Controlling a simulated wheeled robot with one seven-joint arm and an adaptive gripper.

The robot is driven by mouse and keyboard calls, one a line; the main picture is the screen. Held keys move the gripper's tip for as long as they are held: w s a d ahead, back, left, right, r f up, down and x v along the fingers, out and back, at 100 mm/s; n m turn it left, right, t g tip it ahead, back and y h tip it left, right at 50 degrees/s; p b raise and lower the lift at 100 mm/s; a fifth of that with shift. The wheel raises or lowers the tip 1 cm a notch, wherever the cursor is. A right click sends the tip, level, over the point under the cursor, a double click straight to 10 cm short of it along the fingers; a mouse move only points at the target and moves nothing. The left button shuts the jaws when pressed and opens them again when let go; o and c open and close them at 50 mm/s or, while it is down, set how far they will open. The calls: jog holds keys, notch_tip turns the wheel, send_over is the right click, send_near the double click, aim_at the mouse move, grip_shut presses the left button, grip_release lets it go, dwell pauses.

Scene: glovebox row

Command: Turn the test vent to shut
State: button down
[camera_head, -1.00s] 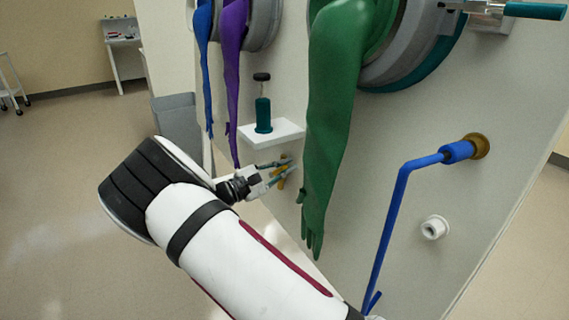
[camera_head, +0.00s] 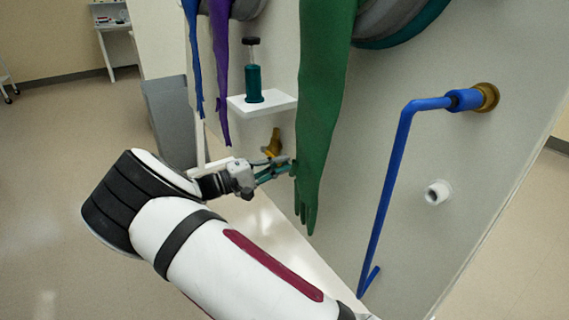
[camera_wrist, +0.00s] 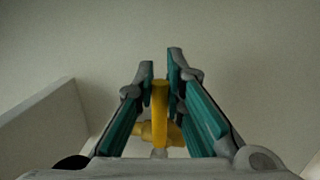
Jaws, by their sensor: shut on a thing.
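The test vent is yellow and sits low on the grey panel, below the white shelf. In the head view its yellow part (camera_head: 273,143) shows just above and behind my gripper (camera_head: 287,168). In the wrist view its upright yellow handle (camera_wrist: 160,112) stands between the two teal-lined fingers of my gripper (camera_wrist: 161,65), with a yellow cross part below. My gripper is shut on the handle. The fingertips are close to the hanging green glove in the head view. The vent's base is partly hidden by my gripper.
The long green glove (camera_head: 322,125) hangs right beside my gripper. A white shelf (camera_head: 262,104) with a teal bottle (camera_head: 254,84) juts out above. A blue pipe (camera_head: 387,190) and a white fitting (camera_head: 437,192) are to the right. A grey bin (camera_head: 170,120) stands behind left.

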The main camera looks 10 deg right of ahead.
jog(key=shift+a+f, duration=0.1)
jog(key=shift+f, duration=0.05)
dwell(0.4)
jog(key=c, duration=1.6)
grip_release()
jog(key=shift+c, duration=0.2)
jog(key=v, duration=1.2)
jog(key=shift+w, duration=0.1)
jog(key=shift+a, duration=0.1)
